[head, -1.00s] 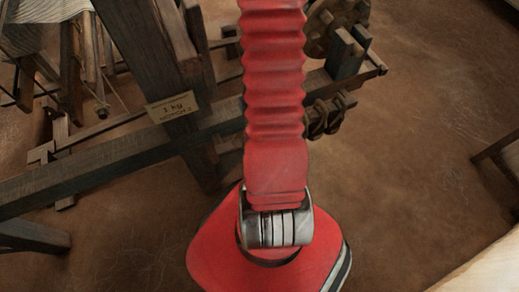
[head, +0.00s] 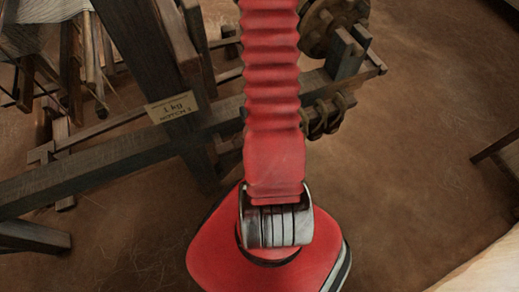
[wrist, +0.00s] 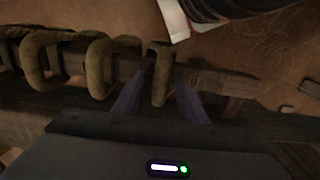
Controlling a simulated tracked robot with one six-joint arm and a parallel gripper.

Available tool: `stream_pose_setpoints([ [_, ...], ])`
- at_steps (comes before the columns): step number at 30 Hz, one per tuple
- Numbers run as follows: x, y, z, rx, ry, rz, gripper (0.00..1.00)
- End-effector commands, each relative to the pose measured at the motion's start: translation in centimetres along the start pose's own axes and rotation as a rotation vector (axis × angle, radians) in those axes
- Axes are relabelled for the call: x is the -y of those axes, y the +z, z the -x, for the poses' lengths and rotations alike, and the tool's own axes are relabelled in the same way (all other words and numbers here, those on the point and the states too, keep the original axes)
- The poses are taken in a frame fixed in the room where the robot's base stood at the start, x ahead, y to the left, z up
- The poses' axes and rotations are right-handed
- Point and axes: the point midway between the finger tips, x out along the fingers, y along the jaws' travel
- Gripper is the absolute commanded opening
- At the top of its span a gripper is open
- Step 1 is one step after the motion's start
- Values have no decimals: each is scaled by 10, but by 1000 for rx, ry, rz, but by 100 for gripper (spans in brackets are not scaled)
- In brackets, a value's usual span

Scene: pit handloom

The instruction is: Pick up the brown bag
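I cannot make out a brown bag for certain in either view. In the wrist view, my gripper (wrist: 161,76) is open, with its two dark purple fingers spread apart. A brown loop (wrist: 161,85) shows between the fingertips; I cannot tell whether they touch it. Other thick brown loops (wrist: 100,68) hang around a dark wooden bar to the left. In the head view, similar brown loops (head: 327,115) sit on the loom beam, just right of my red arm. My gripper is hidden in the head view.
The dark wooden loom frame (head: 90,172) fills the left and middle. A small lettered tag (head: 171,107) is on its post. A toothed wooden wheel (head: 325,25) stands above the loops. Brown floor (head: 420,130) is open at right, with a pale surface (head: 490,268) at lower right.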

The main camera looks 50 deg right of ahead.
Motion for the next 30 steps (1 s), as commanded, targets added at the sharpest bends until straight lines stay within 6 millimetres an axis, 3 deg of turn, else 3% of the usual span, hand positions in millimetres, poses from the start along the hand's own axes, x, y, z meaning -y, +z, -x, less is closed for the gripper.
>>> stream_pose_setpoints([
  [15,0,0,0,0,0,0,37],
  [30,0,0,0,0,0,0,2],
])
